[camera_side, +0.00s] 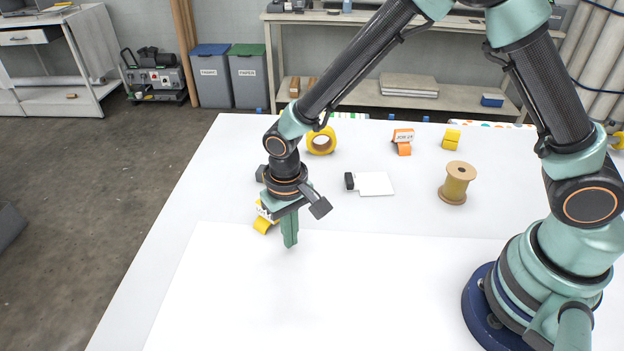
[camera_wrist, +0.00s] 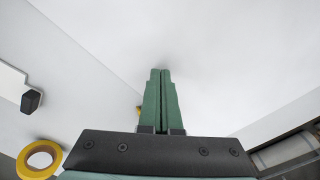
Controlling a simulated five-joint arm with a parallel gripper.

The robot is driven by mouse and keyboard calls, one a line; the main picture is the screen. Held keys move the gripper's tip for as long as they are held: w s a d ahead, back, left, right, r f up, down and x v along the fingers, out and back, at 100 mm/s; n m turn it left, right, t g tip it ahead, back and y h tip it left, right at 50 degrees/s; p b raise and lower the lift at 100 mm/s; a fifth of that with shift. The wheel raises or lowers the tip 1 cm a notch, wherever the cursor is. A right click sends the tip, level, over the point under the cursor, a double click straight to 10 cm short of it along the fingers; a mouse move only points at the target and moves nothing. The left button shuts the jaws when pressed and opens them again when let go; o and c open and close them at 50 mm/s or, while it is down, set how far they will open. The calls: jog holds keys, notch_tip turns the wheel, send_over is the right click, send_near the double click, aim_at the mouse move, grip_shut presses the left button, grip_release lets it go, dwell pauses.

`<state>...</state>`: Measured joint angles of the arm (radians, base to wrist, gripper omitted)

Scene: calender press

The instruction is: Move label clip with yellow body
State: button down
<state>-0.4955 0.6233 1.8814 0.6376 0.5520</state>
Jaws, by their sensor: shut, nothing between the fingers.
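My gripper (camera_side: 290,240) is shut and empty, pointing down over the white table at the near edge of its rear part. In the wrist view its green fingers (camera_wrist: 160,75) lie together. The label clip with yellow body (camera_side: 262,225) is just left of and behind the fingers in the side view, partly hidden by my gripper; whether they touch I cannot tell. In the wrist view only a small yellow bit (camera_wrist: 138,112) shows beside the fingers.
A yellow tape roll (camera_side: 321,141), an orange label clip (camera_side: 403,141), a yellow block-like item (camera_side: 451,138), a white card with a black end (camera_side: 373,183) and a thread spool (camera_side: 456,183) stand behind and right. The white sheet (camera_side: 330,300) in front is clear.

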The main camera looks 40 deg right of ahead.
jog(key=w, duration=0.2)
jog(key=shift+w, duration=0.3)
jog(key=shift+w+d, duration=0.1)
jog(key=shift+w, duration=0.65)
jog(key=shift+w+d, duration=0.15)
jog(key=shift+w, duration=2.15)
